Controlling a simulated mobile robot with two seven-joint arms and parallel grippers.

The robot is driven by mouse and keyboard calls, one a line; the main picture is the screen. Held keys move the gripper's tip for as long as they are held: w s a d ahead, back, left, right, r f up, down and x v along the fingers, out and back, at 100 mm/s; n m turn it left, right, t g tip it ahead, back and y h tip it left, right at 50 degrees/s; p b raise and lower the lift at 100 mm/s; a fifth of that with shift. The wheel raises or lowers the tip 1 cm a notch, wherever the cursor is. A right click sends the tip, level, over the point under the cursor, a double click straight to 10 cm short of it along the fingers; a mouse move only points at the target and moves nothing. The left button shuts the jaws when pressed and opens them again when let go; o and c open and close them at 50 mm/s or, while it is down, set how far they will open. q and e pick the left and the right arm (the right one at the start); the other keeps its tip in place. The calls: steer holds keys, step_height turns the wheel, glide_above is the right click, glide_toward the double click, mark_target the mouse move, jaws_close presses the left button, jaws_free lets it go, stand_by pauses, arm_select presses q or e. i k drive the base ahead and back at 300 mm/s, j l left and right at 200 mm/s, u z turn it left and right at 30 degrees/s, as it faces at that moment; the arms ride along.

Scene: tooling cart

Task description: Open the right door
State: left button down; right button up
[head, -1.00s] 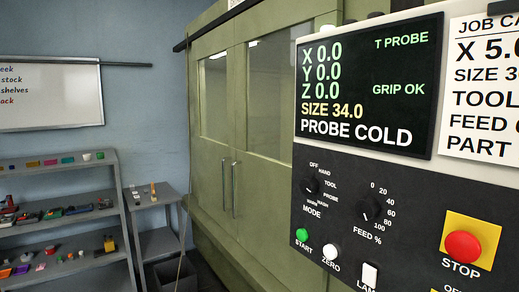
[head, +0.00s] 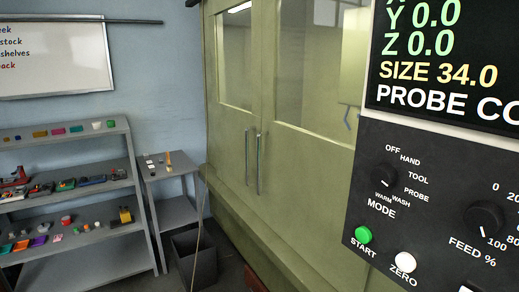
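The green machine has two doors side by side, both with windows and vertical bar handles where they meet. The right door (head: 306,175) looks shut against the left door (head: 229,130). Its handle (head: 259,163) is the right one of the pair; the left door's handle (head: 246,157) is close beside it. The control panel hides the right part of the right door. Neither of my grippers shows in the head view.
The control panel (head: 440,215) with screen, knobs and buttons fills the right side, close by. Grey shelves (head: 90,268) with small parts stand at left. A small side table (head: 172,214) and a dark open bin (head: 194,258) stand left of the doors. A thin rod leans near the bin.

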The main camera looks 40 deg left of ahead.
mark_target(307, 175)
steer(key=i+j, duration=0.15)
steer(key=j, duration=0.3)
steer(key=i+j+z, duration=0.15)
steer(key=j, duration=0.25)
steer(key=i+j, duration=0.1)
steer(key=j, duration=0.35)
steer(key=i+j+z, duration=0.1)
steer(key=j, duration=0.35)
steer(key=i+j+z, duration=0.1)
steer(key=j, duration=0.35)
